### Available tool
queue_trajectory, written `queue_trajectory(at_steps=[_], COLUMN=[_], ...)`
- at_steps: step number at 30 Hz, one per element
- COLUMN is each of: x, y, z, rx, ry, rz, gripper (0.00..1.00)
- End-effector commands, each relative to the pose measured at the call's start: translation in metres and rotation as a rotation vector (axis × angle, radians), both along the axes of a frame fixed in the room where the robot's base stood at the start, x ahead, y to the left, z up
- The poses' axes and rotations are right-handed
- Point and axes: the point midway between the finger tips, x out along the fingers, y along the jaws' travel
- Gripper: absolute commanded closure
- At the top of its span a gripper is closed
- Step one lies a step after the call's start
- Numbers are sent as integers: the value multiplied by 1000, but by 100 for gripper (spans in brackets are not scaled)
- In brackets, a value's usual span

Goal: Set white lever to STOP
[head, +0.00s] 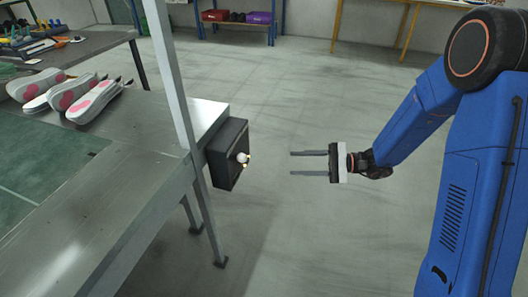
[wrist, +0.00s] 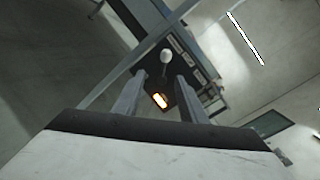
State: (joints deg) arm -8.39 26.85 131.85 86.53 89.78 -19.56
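The white lever (head: 242,157) has a round white knob and sits on the front of a dark control box (head: 223,160) fixed to the end of the metal bench. In the wrist view the white knob (wrist: 166,56) shows just beyond and between my fingertips, with a lit orange lamp (wrist: 160,100) on the box. My gripper (head: 292,163) is open and empty, to the right of the box and apart from it, its fingers pointing at the lever. In the wrist view my gripper (wrist: 160,82) has its two fingers spread. The lettering on the box is too small to read.
The metal bench (head: 130,200) has an upright post (head: 172,75) close to the box. Several shoes (head: 70,93) lie on the bench at the left. A rack (head: 238,20) and a wooden table (head: 400,5) stand at the back. The floor around my gripper is clear.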

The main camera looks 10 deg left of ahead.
Motion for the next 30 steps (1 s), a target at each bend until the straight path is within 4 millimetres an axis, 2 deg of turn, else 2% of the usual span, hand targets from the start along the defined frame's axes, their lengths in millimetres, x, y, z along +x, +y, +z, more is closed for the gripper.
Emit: queue_trajectory(at_steps=[5, 11, 30], x=[8, 6, -13], y=[5, 20, 119], z=[-7, -7, -7], rx=[23, 23, 22], ry=[18, 18, 18], rz=[-23, -21, -21], gripper=[62, 62, 62])
